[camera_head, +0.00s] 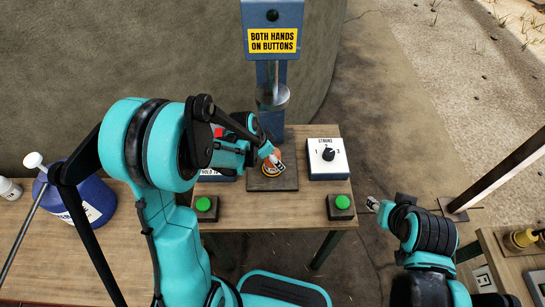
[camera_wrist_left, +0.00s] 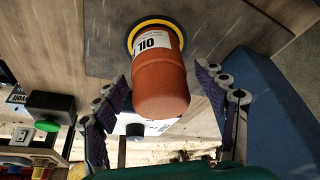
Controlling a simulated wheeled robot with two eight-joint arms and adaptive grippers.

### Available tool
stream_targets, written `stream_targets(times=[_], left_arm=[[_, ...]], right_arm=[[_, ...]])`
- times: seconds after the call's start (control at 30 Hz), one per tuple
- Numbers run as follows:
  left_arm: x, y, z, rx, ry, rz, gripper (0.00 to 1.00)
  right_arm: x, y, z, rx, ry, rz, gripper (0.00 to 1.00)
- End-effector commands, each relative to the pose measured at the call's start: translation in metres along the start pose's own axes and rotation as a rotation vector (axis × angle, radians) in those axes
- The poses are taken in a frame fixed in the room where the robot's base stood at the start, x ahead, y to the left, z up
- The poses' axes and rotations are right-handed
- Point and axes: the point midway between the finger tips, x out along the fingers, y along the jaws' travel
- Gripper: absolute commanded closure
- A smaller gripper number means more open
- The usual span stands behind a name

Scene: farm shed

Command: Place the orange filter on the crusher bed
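The orange filter (camera_wrist_left: 160,88), a cylinder labelled OIL with a yellow rim, stands on the dark crusher bed (camera_wrist_left: 105,45) in the left wrist view. In the head view the bed (camera_head: 286,184) lies below the blue press, and my left gripper mostly covers the filter (camera_head: 268,171). My left gripper (camera_wrist_left: 164,80) is open, its fingers on either side of the filter with gaps visible. It also shows over the bed in the head view (camera_head: 272,160). My right gripper (camera_head: 373,204) is right of the table, small, its fingers unclear.
The blue press column (camera_head: 272,75) stands behind the bed with a metal ram above it. Green buttons sit at the front left (camera_head: 204,204) and front right (camera_head: 342,202). A white dial box (camera_head: 328,158) is right of the bed. A blue jug (camera_head: 88,203) stands far left.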

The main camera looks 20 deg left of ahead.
Motion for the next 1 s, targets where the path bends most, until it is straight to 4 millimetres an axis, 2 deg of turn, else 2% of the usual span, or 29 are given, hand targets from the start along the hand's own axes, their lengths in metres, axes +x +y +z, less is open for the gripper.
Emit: stream_targets(times=[0.17, 0.27, 0.7, 1.0], left_arm=[[-0.001, 0.000, -0.001, 0.000, 0.000, 0.000, 0.29], [-0.009, 0.000, -0.002, -0.001, 0.000, 0.000, 0.29], [-0.101, 0.000, -0.002, -0.002, 0.001, 0.000, 0.29], [-0.130, 0.004, -0.001, -0.019, 0.000, -0.012, 0.29]], right_arm=[[-0.001, 0.000, -0.001, 0.000, 0.000, 0.000, 0.60], [-0.005, 0.000, -0.004, 0.000, 0.000, 0.000, 0.60], [-0.031, 0.000, -0.022, 0.000, 0.000, 0.000, 0.60], [-0.036, 0.000, -0.026, 0.000, 0.000, 0.000, 0.60]])
